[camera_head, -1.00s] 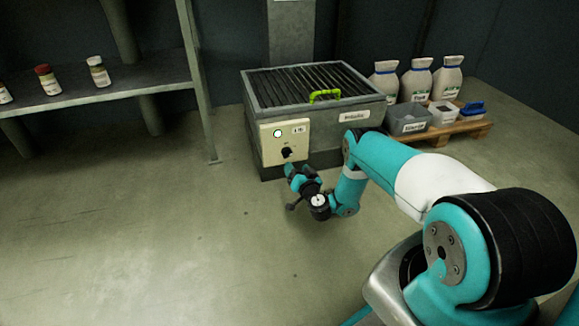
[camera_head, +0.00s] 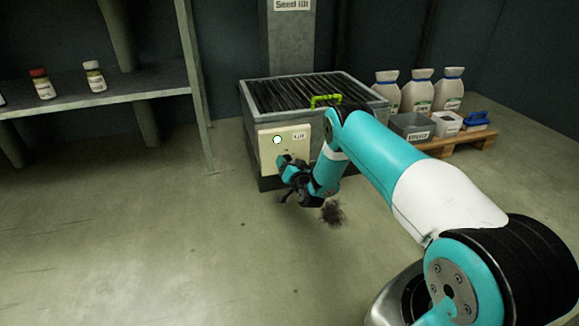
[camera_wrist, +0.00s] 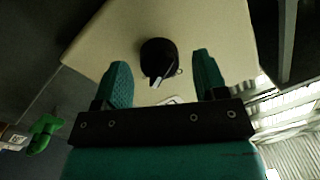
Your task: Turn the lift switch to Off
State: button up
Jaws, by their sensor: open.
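The lift switch is a black rotary knob (camera_wrist: 158,58) with a pale pointer mark, on a cream control panel (camera_head: 268,150). The panel is on the front of the grey metal bin and carries a lit round white-green lamp (camera_head: 277,140). In the wrist view my gripper (camera_wrist: 162,78) is open, with its teal fingers on either side of the knob and no clear contact. In the head view my gripper (camera_head: 284,160) is in front of the panel's lower part and hides the knob. The lettering around the knob is too small or hidden to read.
The grey bin (camera_head: 350,88) has a barred top and a green handle (camera_head: 326,100). White containers (camera_head: 418,90) and grey tubs stand on a wooden pallet (camera_head: 460,142) to the right. A shelf with jars (camera_head: 120,92) stands at left. The floor at front left is clear.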

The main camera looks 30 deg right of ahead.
jog(key=c, duration=0.9)
jog(key=shift+r+n, duration=0.1)
jog(key=shift+n, duration=0.2)
jog(key=n+p, duration=0.3)
jog(key=n, duration=0.2)
jog(key=n+g+p, duration=0.1)
jog(key=n+p, duration=0.1)
jog(key=n, duration=0.4)
jog(key=shift+a+h+p, duration=0.2)
jog(key=shift+h+p, duration=0.2)
